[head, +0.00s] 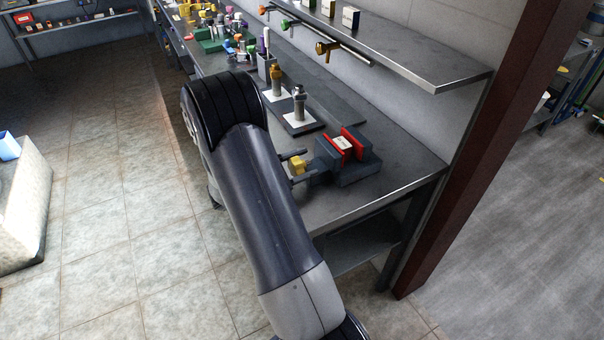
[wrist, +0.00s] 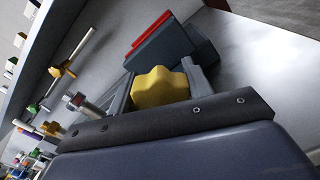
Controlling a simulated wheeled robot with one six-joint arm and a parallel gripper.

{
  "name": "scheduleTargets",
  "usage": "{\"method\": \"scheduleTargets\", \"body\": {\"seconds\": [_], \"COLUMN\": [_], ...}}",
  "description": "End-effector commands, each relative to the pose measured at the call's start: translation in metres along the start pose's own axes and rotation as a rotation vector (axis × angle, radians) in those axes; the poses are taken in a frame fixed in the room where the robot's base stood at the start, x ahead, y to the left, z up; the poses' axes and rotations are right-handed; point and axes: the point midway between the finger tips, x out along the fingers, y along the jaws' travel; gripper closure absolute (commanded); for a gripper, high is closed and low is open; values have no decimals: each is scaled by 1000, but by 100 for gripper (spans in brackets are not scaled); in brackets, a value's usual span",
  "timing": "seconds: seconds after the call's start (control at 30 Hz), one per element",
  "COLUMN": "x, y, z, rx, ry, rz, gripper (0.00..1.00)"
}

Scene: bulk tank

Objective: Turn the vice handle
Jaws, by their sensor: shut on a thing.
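The vice (head: 349,160) is dark grey with red jaw faces and stands near the right end of the workbench; a small pale block (head: 342,143) sits between its jaws. Its handle, a yellow lobed knob (head: 297,164), is on the vice's left side. My gripper (head: 296,166) is at the knob, with one finger on each side of it, and is shut on it. In the wrist view the yellow knob (wrist: 160,87) fills the space between the fingers, and the vice body (wrist: 172,50) with a red strip lies behind it.
The metal workbench (head: 375,195) has a free front right corner. Two upright fittings on dark bases, one of them here (head: 298,106), stand left of the vice. A wall shelf (head: 420,58) overhangs the back. A dark red post (head: 480,150) stands at the right.

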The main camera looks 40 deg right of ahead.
Motion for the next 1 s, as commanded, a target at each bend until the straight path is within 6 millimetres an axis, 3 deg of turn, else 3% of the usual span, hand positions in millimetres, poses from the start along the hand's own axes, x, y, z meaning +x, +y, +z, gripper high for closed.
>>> {"method": "scheduleTargets", "body": {"seconds": [0.4,0.93,0.97,1.0], "x": [0,0,0,0], "y": [-2,-2,-2,-2], "z": [-2,-2,-2,-2], "rx": [194,220,220,220], "ry": [1,7,7,7], "rz": [0,-2,-2,-2], "gripper": [75,75,51,48]}}
